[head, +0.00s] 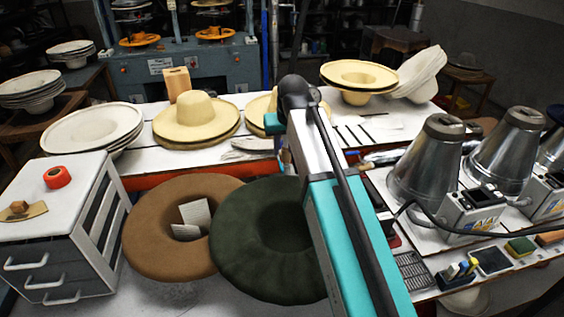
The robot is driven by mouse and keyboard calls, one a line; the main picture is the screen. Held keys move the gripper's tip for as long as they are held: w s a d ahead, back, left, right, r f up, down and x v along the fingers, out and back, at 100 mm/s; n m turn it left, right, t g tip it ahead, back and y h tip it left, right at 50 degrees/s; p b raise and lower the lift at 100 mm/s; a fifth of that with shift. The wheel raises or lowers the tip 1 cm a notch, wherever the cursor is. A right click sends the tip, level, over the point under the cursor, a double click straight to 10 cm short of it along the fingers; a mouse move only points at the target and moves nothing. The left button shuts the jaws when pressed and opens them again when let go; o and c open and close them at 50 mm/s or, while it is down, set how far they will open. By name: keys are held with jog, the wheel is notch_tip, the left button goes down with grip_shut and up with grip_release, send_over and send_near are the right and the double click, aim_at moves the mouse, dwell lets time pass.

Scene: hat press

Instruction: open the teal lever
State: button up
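A long bar with teal and white faces (338,245) rises from the bottom edge to the middle of the head view. A black rod runs along its right side, and a rounded black end (295,92) tops it. I cannot tell whether this bar is the teal lever or part of my own arm.
A brown hat (160,228) and a dark green hat (245,235) lie left of the bar, the green one partly behind it. A white drawer cabinet (50,240) stands at left. Metal cones (428,165) and control boxes (475,210) crowd the right. Straw hats (198,118) line the table behind.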

aim_at(281, 165)
jog(key=shift+p+x, duration=0.95)
jog(key=shift+x, duration=4)
jog(key=shift+s, duration=0.1)
grip_shut()
jog(key=shift+d, duration=0.2)
jog(key=shift+a+r, duration=0.15)
jog(key=shift+a, duration=0.05)
